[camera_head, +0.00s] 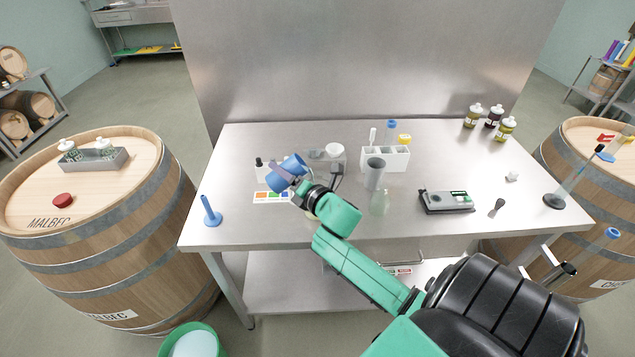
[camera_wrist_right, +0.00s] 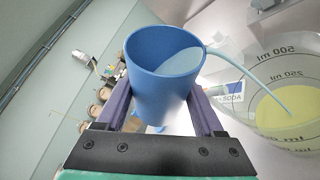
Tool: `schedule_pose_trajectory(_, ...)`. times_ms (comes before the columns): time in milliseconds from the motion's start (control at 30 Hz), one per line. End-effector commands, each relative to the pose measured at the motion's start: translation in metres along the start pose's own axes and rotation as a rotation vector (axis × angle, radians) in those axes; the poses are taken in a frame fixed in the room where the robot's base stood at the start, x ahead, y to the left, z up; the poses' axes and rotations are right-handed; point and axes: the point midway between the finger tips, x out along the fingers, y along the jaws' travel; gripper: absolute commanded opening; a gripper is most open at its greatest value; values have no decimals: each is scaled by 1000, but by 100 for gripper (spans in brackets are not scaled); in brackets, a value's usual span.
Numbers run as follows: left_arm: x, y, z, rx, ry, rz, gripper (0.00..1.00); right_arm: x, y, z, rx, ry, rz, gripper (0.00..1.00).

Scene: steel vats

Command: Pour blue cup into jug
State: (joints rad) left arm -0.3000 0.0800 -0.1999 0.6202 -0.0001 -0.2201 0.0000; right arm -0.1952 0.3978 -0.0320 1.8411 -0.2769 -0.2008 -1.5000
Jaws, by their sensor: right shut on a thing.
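My right gripper (camera_head: 283,172) is shut on the blue cup (camera_head: 291,163) and holds it tilted above the left half of the steel table. In the right wrist view the blue cup (camera_wrist_right: 163,75) sits between the two purple fingers, with pale blue liquid inside. A thin pale blue stream runs from its rim into the clear jug (camera_wrist_right: 258,82). The jug has ml marks and holds yellowish liquid. In the head view my arm and gripper hide most of the jug. My left gripper is not in view.
The steel table (camera_head: 460,160) also holds a blue stand (camera_head: 210,212), a grey cylinder (camera_head: 375,173), a clear flask (camera_head: 379,203), a white rack (camera_head: 385,158), a black device (camera_head: 447,201) and several bottles at the back right. Barrels (camera_head: 95,235) flank it. The table's right middle has free room.

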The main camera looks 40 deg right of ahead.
Motion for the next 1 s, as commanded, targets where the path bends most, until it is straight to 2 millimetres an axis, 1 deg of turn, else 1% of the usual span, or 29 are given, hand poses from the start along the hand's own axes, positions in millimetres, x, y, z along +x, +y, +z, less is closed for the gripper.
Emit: schedule_pose_trajectory(1000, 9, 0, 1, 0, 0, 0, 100, 0, -1, -1, 57, -10, 26, 0)
